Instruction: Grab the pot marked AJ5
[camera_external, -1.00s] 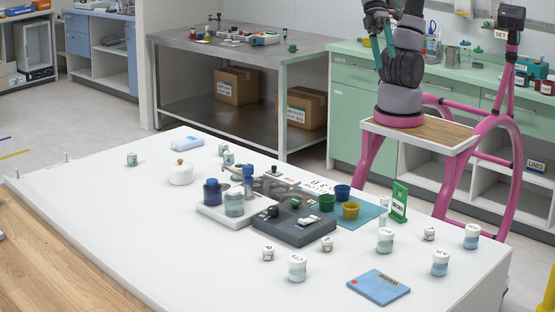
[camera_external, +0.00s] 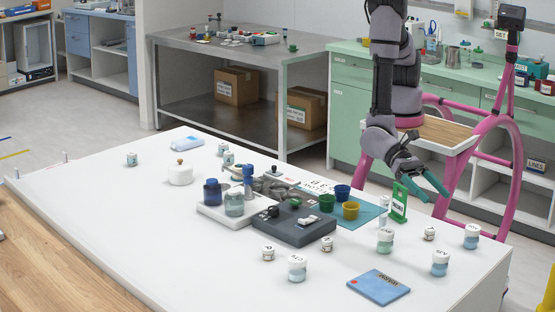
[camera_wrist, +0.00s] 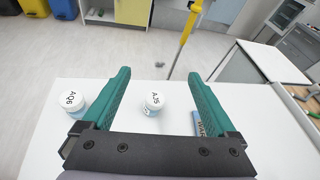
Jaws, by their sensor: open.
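The pot marked AJ5 (camera_wrist: 152,106) is a small white-capped jar with a blue lower part. It stands upright on the white table, and in the wrist view it shows between my two teal fingers. By its place between the blue book and the far-right pot, it matches a pot (camera_external: 440,264) near the table's right end in the external view. My gripper (camera_external: 436,196) is open and empty, above the table's right part and apart from the pot. Its spread fingers also show in the wrist view (camera_wrist: 158,74).
A pot marked AQ6 (camera_wrist: 74,107) stands left of AJ5 in the wrist view. A blue book (camera_external: 378,288) lies nearby, partly behind my right finger in the wrist view. Another pot (camera_external: 385,242), a small jar (camera_external: 429,234) and a green sign (camera_external: 399,203) stand close by.

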